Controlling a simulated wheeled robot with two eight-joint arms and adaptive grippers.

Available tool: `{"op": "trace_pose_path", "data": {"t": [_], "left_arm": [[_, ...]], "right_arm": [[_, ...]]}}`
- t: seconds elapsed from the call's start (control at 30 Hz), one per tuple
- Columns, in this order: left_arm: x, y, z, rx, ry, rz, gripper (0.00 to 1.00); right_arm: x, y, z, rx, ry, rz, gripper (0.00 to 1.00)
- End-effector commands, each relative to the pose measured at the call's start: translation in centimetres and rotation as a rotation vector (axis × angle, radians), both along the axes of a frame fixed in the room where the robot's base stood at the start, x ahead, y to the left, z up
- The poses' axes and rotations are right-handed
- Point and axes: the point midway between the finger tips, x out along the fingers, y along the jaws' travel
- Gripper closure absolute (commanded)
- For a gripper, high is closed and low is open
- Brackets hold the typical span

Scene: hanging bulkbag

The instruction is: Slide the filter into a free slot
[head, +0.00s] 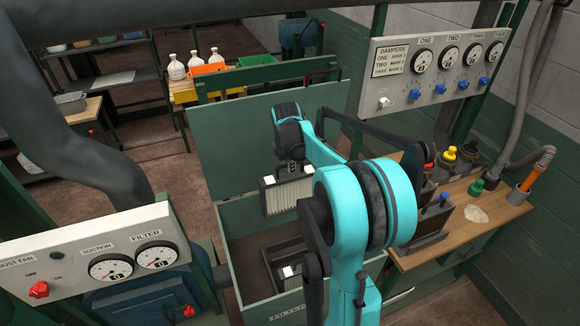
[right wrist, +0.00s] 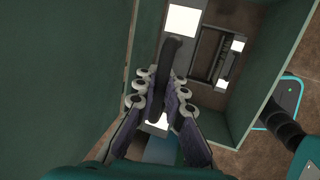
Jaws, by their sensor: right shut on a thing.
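My right gripper (head: 291,163) is shut on the handle on top of a filter (head: 289,195), a pale pleated panel with a dark top edge and white tags. The filter hangs roughly upright above an open green bin (head: 245,213), apart from the bin floor. In the right wrist view, the fingers (right wrist: 160,108) close around a dark handle (right wrist: 172,62). Inside the bin, a dark frame with white tags (head: 287,262) sits low; it also shows in the right wrist view (right wrist: 212,55). Whether its slots are free cannot be told. My left gripper is not in view.
A workbench (head: 471,222) with colored knobs stands at right, below a damper gauge panel (head: 433,62). A suction and filter gauge panel (head: 90,255) is at front left. A grey duct (head: 70,140) crosses the left side. The bin's raised green panel (head: 232,135) stands behind the filter.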

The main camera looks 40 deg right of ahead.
Motion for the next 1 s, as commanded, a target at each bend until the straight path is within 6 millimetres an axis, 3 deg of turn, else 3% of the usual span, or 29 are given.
{"op": "trace_pose_path", "data": {"t": [1.0], "left_arm": [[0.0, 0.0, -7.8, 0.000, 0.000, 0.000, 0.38]], "right_arm": [[0.0, 0.0, -10.8, 0.000, 0.000, 0.000, 1.00]]}}
